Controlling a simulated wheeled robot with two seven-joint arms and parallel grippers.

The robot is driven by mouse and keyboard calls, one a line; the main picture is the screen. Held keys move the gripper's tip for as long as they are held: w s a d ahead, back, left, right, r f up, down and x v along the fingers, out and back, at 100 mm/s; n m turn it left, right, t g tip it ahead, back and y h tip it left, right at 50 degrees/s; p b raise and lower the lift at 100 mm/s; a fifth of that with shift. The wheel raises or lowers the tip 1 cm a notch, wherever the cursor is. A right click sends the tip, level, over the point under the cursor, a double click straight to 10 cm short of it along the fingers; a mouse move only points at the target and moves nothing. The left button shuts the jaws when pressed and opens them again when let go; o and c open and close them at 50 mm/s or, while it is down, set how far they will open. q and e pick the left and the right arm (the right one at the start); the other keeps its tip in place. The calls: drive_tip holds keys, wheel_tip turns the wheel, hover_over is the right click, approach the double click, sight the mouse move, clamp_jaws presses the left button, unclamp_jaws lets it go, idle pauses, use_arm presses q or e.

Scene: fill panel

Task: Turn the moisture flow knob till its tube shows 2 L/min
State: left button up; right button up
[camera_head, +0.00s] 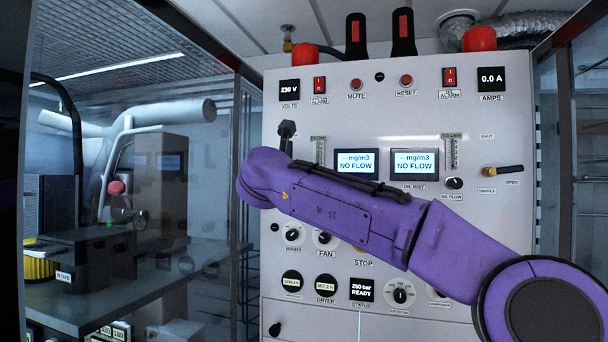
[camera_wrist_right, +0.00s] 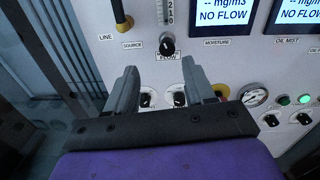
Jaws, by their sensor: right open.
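The moisture flow knob (camera_wrist_right: 167,47) is a small black round knob with a light pointer mark, below the foot of its tube. The moisture tube (camera_wrist_right: 166,13) has a scale with 2, 1 and 0 in view; its upper part is cut off and I cannot make out a float. In the head view the tube (camera_head: 319,150) stands left of the moisture display, and my purple right arm hides the knob. My right gripper (camera_wrist_right: 160,78) is open and empty, its fingers pointing at the panel below the knob. My left gripper is not in view.
The moisture display (camera_head: 357,163) and oil mist display (camera_head: 414,163) read NO FLOW. A black source lever (camera_wrist_right: 120,14) hangs left of the tube. Other knobs (camera_wrist_right: 180,97) and a gauge (camera_wrist_right: 254,96) sit below. The oil flow knob (camera_head: 454,183) is to the right.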

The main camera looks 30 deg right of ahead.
drive_tip(key=s+d+p+x, duration=0.1)
drive_tip(key=p+x, duration=0.3)
drive_tip(key=x, duration=0.6)
drive_tip(key=shift+p, duration=0.4)
drive_tip(key=shift+w+a+f, duration=0.25)
drive_tip(key=shift+w+a, duration=0.05)
drive_tip(key=shift+c, duration=0.3)
drive_tip(key=c, duration=0.5)
drive_tip(key=shift+s+d, duration=0.15)
drive_tip(key=shift+d, duration=0.1)
clamp_jaws()
